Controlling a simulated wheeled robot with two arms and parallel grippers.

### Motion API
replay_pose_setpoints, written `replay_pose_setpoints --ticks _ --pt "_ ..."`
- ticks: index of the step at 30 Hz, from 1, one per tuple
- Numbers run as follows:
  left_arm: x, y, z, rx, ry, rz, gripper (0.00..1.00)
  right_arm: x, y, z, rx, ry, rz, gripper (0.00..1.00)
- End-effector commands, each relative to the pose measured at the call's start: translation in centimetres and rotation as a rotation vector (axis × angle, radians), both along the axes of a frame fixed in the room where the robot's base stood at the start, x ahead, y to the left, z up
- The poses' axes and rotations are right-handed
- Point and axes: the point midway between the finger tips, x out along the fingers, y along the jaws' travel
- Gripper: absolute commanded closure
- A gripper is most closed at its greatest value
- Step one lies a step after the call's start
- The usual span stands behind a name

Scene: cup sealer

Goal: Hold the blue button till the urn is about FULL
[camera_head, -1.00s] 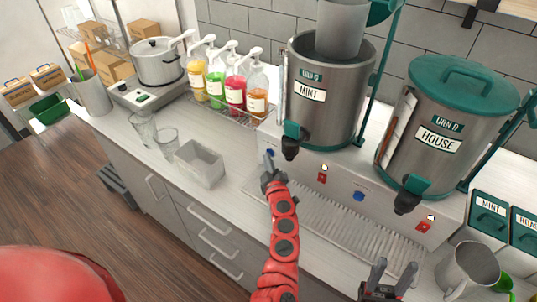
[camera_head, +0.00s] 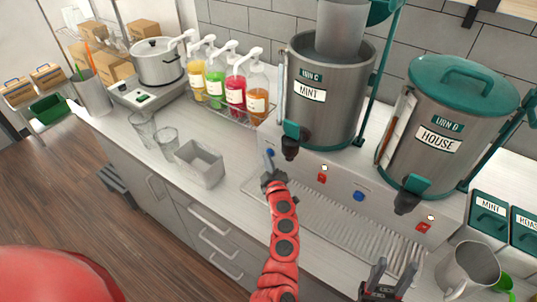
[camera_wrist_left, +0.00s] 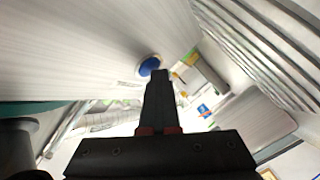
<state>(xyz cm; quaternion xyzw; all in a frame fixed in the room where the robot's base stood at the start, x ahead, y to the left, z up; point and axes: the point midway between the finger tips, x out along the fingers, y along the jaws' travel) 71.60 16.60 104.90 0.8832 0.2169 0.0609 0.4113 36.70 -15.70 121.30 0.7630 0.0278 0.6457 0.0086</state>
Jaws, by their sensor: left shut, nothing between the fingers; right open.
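The MINT urn (camera_head: 322,105), labelled urn C, is a steel cylinder with its top open and a grey cylindrical vessel (camera_head: 341,28) above its mouth. A narrow gauge strip runs up its left side; its level is too small to read. A blue button (camera_head: 270,152) sits on the panel below left of this urn, and it shows in the left wrist view (camera_wrist_left: 149,65). My left gripper (camera_head: 267,160) is shut and empty, its tip at the button's edge; I cannot tell whether it presses. My right gripper (camera_head: 393,272) is open and empty at the bottom.
The HOUSE urn (camera_head: 443,130), lid closed, stands right, with a second blue button (camera_head: 359,196) left of its tap. Red buttons (camera_head: 322,177) are on the panel. A drip tray (camera_head: 335,235) lies below.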

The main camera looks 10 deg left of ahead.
Motion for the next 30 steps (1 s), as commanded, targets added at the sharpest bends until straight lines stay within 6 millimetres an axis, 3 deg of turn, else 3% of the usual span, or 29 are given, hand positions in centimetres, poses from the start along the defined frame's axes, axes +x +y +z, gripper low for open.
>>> replay_pose_setpoints --ticks 30 --pt "-2.3 0.8 0.1 0.000 0.000 0.000 1.00 0.0 0.0 1.1 0.000 0.000 0.000 0.50"
